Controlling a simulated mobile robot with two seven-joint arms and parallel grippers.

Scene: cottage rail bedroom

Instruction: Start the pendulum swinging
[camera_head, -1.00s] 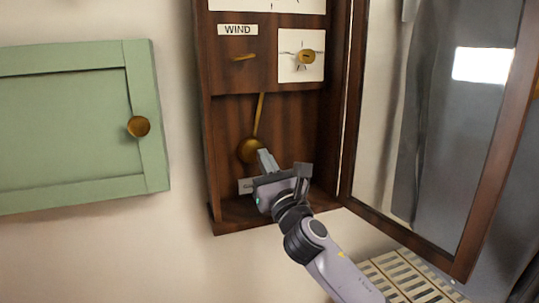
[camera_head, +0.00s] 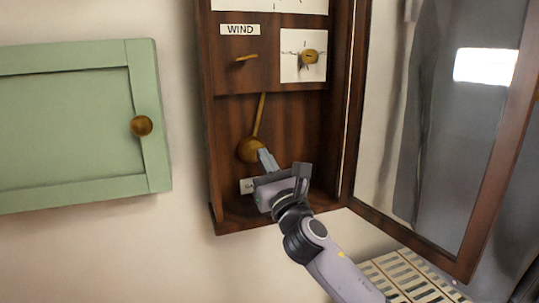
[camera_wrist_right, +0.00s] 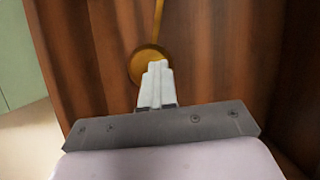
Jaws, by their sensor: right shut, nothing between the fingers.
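The pendulum (camera_head: 250,148) is a brass disc on a thin rod inside the open wooden clock case (camera_head: 213,170). Its rod leans, with the disc to the lower left of the rod's top. My right gripper (camera_head: 265,157) is inside the case, shut and empty, its fingertips at the right side of the disc. In the right wrist view the pendulum disc (camera_wrist_right: 143,66) shows just beyond the fingertips (camera_wrist_right: 158,68), which overlap its lower right edge. I cannot tell for sure whether they touch. My left gripper is not in view.
The glazed clock door (camera_head: 440,130) stands open on the right. Above the pendulum are a WIND label (camera_head: 240,30), a brass piece (camera_head: 246,58) and a small dial with a brass knob (camera_head: 310,56). A green cabinet door (camera_head: 75,125) is at left. A slatted surface (camera_head: 405,280) is lower right.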

